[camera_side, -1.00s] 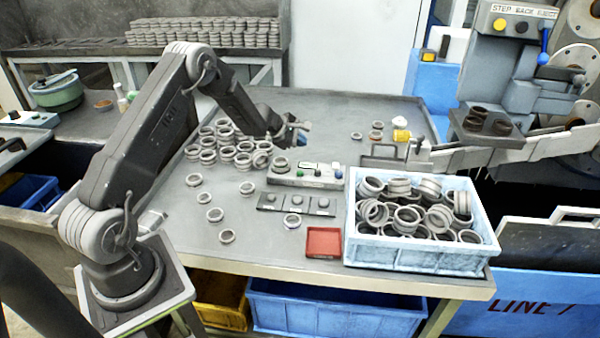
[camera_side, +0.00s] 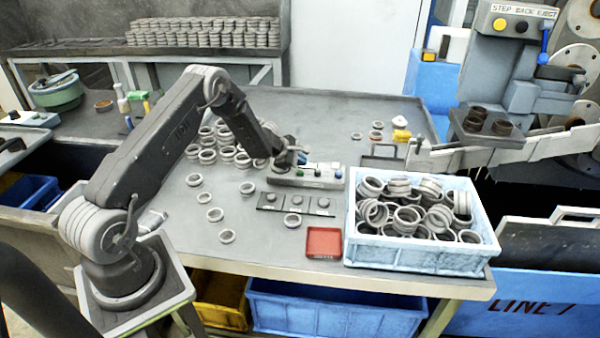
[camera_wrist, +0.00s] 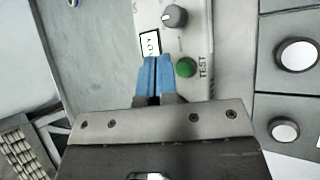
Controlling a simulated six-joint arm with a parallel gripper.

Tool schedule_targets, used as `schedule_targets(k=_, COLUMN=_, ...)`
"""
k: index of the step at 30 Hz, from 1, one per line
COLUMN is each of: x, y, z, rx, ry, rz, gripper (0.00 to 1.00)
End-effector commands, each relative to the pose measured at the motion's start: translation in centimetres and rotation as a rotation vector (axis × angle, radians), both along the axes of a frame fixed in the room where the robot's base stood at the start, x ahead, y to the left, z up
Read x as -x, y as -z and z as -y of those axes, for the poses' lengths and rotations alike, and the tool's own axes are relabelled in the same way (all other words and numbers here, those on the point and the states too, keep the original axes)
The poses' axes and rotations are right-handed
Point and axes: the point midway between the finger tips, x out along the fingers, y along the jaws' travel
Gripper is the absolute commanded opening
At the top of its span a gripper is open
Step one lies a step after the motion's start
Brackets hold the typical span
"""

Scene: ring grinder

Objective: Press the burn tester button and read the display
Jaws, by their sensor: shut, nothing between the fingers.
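The burn tester (camera_side: 318,180) is a pale box on the grey table in the side view. In the wrist view its panel (camera_wrist: 200,40) shows a green button (camera_wrist: 185,67) marked TEST, a grey knob (camera_wrist: 174,16) and a small white display (camera_wrist: 150,43) with dark characters. The display is partly covered by my fingers and I cannot read it. My gripper (camera_wrist: 154,72) is shut and empty, its blue fingertips just left of the green button in the wrist view. In the side view my gripper (camera_side: 301,155) is at the tester's left end; contact cannot be told.
A dark strip with several round knobs (camera_side: 297,200) lies in front of the tester. A red tray (camera_side: 323,242) and a blue crate full of rings (camera_side: 420,258) are nearer the front edge. Loose rings (camera_side: 228,152) cluster left of the tester.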

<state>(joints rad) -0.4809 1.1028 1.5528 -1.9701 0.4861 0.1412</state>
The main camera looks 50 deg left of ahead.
Motion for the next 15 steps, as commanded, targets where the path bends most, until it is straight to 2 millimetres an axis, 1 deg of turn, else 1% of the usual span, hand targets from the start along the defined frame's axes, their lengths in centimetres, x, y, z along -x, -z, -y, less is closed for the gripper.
schedule_targets(k=1, x=-0.03, y=0.4, z=0.02, rx=0.001, ry=-0.001, rz=0.0, gripper=0.0)
schedule_targets(k=6, x=-0.01, y=1.07, z=0.02, rx=-0.001, ry=0.001, rz=0.0, gripper=0.0)
schedule_targets(k=15, x=-0.01, y=1.12, z=0.02, rx=0.0, ry=-0.001, rz=0.001, gripper=0.0)
